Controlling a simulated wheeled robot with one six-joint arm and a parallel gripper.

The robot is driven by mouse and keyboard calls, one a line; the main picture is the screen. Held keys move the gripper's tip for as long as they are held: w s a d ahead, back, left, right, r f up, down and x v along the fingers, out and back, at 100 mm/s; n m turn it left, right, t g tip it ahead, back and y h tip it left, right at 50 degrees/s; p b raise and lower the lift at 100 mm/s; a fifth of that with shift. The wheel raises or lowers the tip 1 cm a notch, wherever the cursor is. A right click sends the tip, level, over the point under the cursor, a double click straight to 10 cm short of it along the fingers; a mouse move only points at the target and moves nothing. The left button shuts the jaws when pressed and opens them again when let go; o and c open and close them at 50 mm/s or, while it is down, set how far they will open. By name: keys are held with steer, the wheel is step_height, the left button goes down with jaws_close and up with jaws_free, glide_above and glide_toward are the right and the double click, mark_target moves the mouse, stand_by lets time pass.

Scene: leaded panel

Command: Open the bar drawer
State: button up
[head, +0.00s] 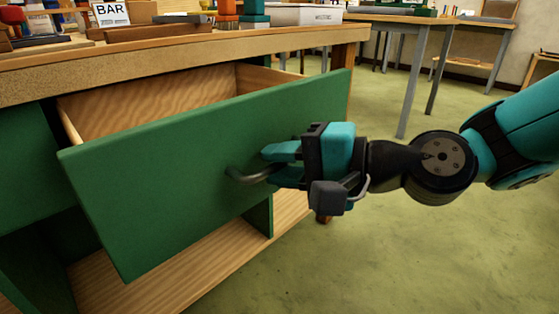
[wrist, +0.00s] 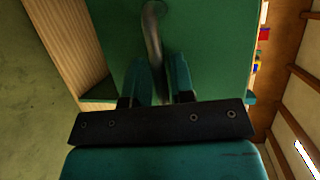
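The drawer with a green front (head: 150,165) is pulled well out from under the wooden bench top, and the part of its wooden inside that I see is bare. Its grey curved handle (head: 245,176) sticks out from the front. My teal and black gripper (head: 268,165) is at the handle, with its fingers on either side of the bar and apparently closed on it. In the wrist view the handle (wrist: 152,35) runs down between the two teal fingers (wrist: 162,80). The finger pads' contact is partly hidden.
The bench top (head: 180,48) above carries a sign reading BAR (head: 110,12), a white box (head: 315,14) and small blocks. A wooden lower shelf (head: 200,262) lies beneath the drawer. Green floor (head: 420,240) is open at the right, with another table (head: 410,22) behind.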

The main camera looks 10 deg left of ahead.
steer(key=shift+w, duration=0.15)
steer(key=shift+d, duration=0.2)
steer(key=s+d+r+p, duration=0.1)
steer(key=s+d+r, duration=0.1)
steer(key=d, duration=1.4)
steer(key=shift+d+r+p, duration=0.3)
steer(key=shift+r, duration=0.25)
steer(key=shift+s, duration=0.1)
